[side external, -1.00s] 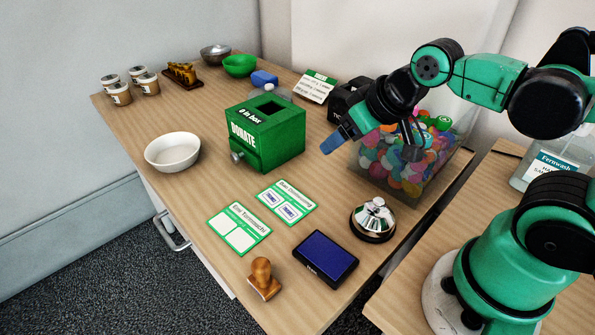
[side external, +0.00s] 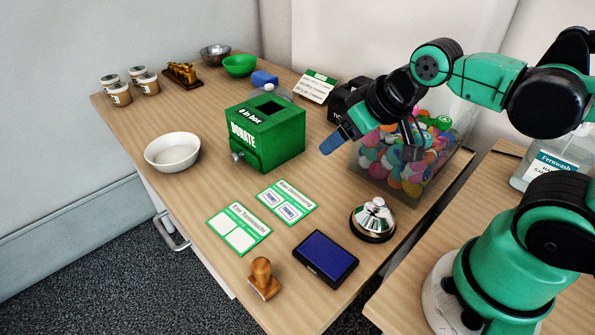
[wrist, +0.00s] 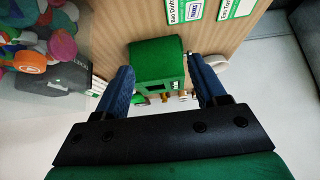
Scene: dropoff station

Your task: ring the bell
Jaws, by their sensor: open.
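The bell (side external: 373,218) is a shiny silver dome on a dark base. It stands on the wooden table near the right edge, right of the ink pad, in the side view. The bell is not in the wrist view. My gripper (side external: 333,142) hangs in the air above and behind the bell, between the green donation box and the clear bin. In the wrist view my gripper (wrist: 162,82) shows two blue fingers spread wide with nothing held between them. The green box (wrist: 157,62) shows beyond the gap between them.
A green donation box (side external: 280,145) and a clear bin of colourful caps (side external: 412,160) stand behind the bell. A blue ink pad (side external: 325,258), a wooden stamp (side external: 263,278) and two green-bordered cards (side external: 240,228) lie to its left. A white bowl (side external: 172,152) stands farther left.

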